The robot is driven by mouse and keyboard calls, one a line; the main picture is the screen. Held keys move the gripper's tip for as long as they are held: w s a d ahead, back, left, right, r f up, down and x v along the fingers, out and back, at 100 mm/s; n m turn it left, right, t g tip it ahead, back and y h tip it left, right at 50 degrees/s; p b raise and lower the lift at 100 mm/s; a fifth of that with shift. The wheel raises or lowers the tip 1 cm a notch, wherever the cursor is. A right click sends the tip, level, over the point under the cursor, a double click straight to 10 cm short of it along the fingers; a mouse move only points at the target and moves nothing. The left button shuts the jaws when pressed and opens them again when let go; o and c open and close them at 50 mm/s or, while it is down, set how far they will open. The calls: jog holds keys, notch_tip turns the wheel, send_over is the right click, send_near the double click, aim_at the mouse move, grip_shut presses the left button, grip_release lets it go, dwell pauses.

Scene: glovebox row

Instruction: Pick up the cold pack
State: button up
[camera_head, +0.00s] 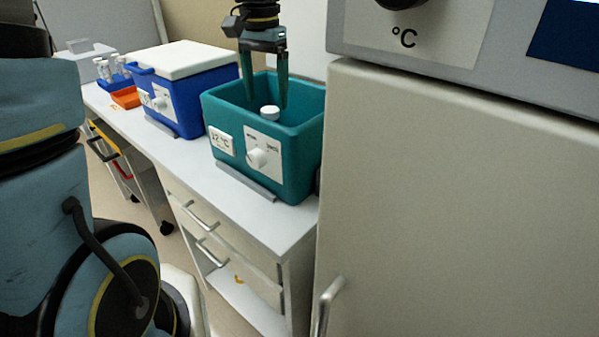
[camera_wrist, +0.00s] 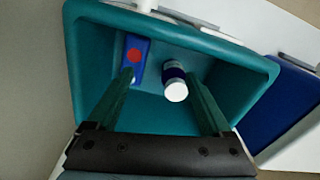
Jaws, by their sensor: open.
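A blue block with a red dot (camera_wrist: 135,60), which looks like the cold pack, lies in the teal bin (camera_head: 225,120) against one inner wall. A jar with a white cap (camera_wrist: 176,91) and a dark band stands near it in the same bin. My gripper (camera_head: 266,103) points down into the bin, open and empty. In the wrist view my gripper (camera_wrist: 160,76) has its left fingertip over the blue block and its right fingertip just right of the jar. In the head view only the white cap (camera_head: 269,112) shows; the bin wall hides the blue block.
A blue box with a white lid (camera_head: 185,60) stands left of the teal bin on the white counter (camera_head: 240,205). Farther left are an orange tray (camera_head: 126,98) and a rack of vials (camera_head: 112,70). A large grey cabinet (camera_head: 450,200) stands close on the right.

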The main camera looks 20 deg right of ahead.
jog(key=d+f+b, duration=0.1)
jog(key=d+f, duration=0.1)
jog(key=s+d+f+m+b, duration=0.1)
jog(key=d+f, duration=0.1)
jog(key=f, duration=0.1)
jog(key=d+f+m+b, duration=0.1)
jog(key=d+f, duration=0.1)
jog(key=f, duration=0.1)
jog(key=shift+s+d+f, duration=0.25)
jog(key=shift+s, duration=0.1)
jog(key=shift+s+a+f+p, duration=0.15)
jog(key=shift+f+p, duration=0.1)
jog(key=shift+f, duration=1.1)
jog(key=shift+s+d+f+p, duration=0.1)
jog(key=shift+f+p, duration=0.15)
jog(key=shift+f, duration=1.05)
grip_shut()
